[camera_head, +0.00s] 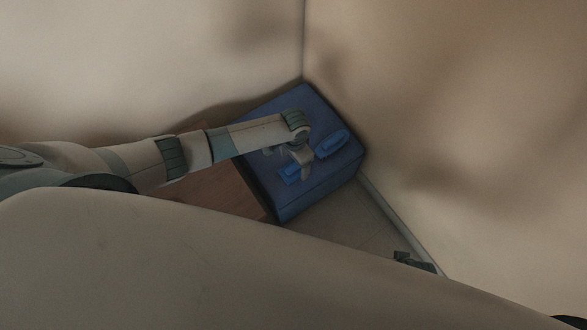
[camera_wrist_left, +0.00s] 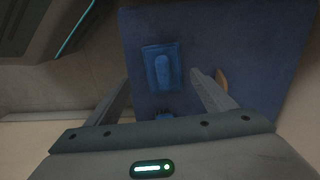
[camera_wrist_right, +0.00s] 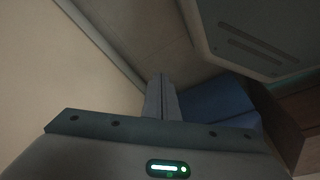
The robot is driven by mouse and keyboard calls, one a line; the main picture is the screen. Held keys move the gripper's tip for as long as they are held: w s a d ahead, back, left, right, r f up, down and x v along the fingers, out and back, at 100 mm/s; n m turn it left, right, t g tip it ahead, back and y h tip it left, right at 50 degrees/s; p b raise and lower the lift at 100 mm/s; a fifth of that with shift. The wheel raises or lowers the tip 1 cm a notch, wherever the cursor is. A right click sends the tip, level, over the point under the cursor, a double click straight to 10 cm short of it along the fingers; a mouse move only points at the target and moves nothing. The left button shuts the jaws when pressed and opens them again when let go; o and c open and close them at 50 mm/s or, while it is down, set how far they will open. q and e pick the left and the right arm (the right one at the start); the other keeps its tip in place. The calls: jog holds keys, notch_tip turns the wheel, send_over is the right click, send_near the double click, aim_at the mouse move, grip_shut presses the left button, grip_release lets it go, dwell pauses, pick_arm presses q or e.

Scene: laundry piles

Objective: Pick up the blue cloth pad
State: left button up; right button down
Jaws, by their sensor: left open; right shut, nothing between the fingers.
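Two bright blue cloth items lie on top of a darker blue block. In the head view one (camera_head: 331,143) is near the block's right edge and a smaller one (camera_head: 290,174) is near its front. I cannot tell for certain which is the blue cloth pad. My left gripper (camera_head: 300,157) is over the block between them, partly hiding the top. In the left wrist view a folded blue cloth pad (camera_wrist_left: 162,66) shows beyond the open, empty fingers (camera_wrist_left: 159,79). Another bit of blue (camera_wrist_left: 165,116) shows nearer the palm. My right gripper (camera_wrist_right: 160,76) is shut and empty, away from the cloth.
The blue block (camera_head: 284,205) stands in a corner between two beige walls (camera_head: 470,100). A brown wooden surface (camera_head: 222,187) adjoins its left side. A tan thing (camera_wrist_left: 222,78) shows beside my left gripper's right finger. Bare floor (camera_head: 345,215) lies in front of the block.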

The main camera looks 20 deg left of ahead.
aim_at(293, 167)
pick_arm(q)
jog(key=shift+a+f, duration=0.1)
jog(key=shift+f, duration=0.35)
jog(key=shift+w+a+f+b, duration=0.1)
jog(key=shift+f+b, duration=0.2)
jog(key=shift+f, duration=0.8)
jog(key=shift+w+a+f+b, duration=0.1)
jog(key=shift+f+b, duration=0.2)
jog(key=shift+f, duration=0.75)
pick_arm(e)
jog(key=v, duration=0.3)
jog(key=shift+w+r, duration=0.25)
jog(key=shift+r, duration=0.05)
pick_arm(q)
jog(key=shift+c, duration=0.4)
jog(key=c, duration=1.1)
